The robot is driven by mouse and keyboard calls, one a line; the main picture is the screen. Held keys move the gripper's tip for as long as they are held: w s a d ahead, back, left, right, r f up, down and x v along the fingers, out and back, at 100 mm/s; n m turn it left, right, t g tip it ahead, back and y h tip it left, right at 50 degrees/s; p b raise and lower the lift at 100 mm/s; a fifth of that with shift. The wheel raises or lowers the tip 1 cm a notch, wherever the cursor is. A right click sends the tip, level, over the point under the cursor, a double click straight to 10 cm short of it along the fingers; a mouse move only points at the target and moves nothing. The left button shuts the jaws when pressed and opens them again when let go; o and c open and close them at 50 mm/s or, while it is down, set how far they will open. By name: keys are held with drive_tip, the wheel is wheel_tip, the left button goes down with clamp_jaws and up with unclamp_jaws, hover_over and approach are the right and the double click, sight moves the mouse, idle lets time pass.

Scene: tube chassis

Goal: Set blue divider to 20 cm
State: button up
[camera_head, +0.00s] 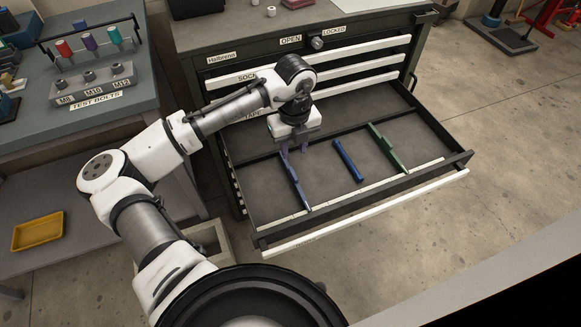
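The open drawer (420,118) holds three dividers. The blue divider (347,160) lies in the middle, slanting slightly, with clear drawer floor on both sides. My gripper (295,148) points down over the drawer, left of the blue divider and at the far end of the violet one. Its fingers look apart with nothing held; contact with the violet divider cannot be told.
The tool cabinet (262,32) stands behind, with other drawer fronts above the open one. A workbench (130,98) with a bolt rack is at the left. A yellow tray (38,231) sits on its lower shelf.

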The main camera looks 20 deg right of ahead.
wheel_tip(320, 180, down, 10)
drive_tip(key=shift+p, duration=0.35)
clamp_jaws()
